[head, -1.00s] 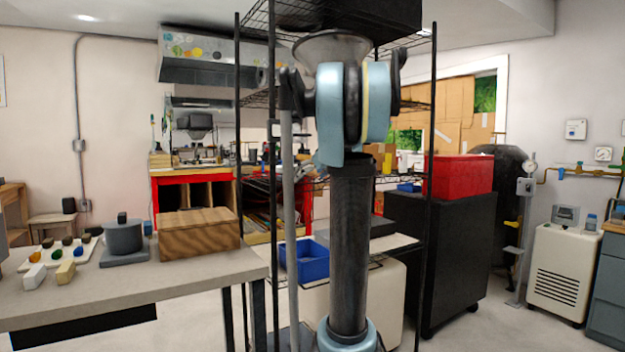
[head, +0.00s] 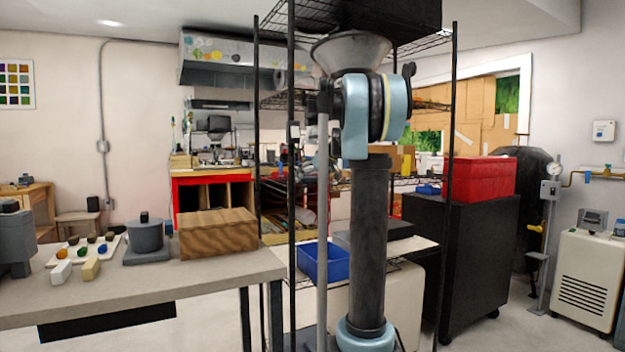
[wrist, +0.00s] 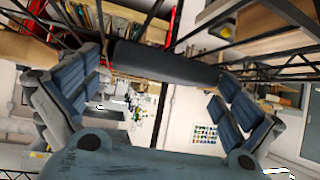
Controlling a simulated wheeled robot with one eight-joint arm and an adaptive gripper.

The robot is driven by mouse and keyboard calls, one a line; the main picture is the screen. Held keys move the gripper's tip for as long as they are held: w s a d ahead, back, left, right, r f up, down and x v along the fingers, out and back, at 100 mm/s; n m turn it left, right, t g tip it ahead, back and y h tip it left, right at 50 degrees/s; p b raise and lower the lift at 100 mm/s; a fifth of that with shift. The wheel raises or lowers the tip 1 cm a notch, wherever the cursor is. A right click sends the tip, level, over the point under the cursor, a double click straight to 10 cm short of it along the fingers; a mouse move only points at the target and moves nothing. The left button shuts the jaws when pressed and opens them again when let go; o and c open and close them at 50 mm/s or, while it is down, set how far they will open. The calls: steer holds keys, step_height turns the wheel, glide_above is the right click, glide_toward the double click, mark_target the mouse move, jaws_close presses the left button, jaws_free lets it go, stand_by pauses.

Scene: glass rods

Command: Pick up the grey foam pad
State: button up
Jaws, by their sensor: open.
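I cannot clearly pick out the grey foam pad. In the head view a flat grey slab (head: 140,259) lies on the table under a round dark grey pot, but I cannot tell if it is foam. My gripper (wrist: 162,75) shows only in the wrist view. Its two blue-grey fingers are spread wide at left and right, with nothing held between them. A dark bar crosses the view beyond them. The gripper is away from the table, and the slab is not recognisable in the wrist view.
The table (head: 200,280) also holds a brown wooden box (head: 218,233), a white tray (head: 56,262) with small coloured pieces, and pale blocks (head: 91,269). A blue bin (head: 323,264) and black cabinet (head: 475,265) are to the right.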

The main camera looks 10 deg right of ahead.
steer(key=shift+s, duration=0.1)
steer(key=c, duration=0.9)
steer(key=shift+o, duration=0.2)
steer(key=shift+s, duration=0.15)
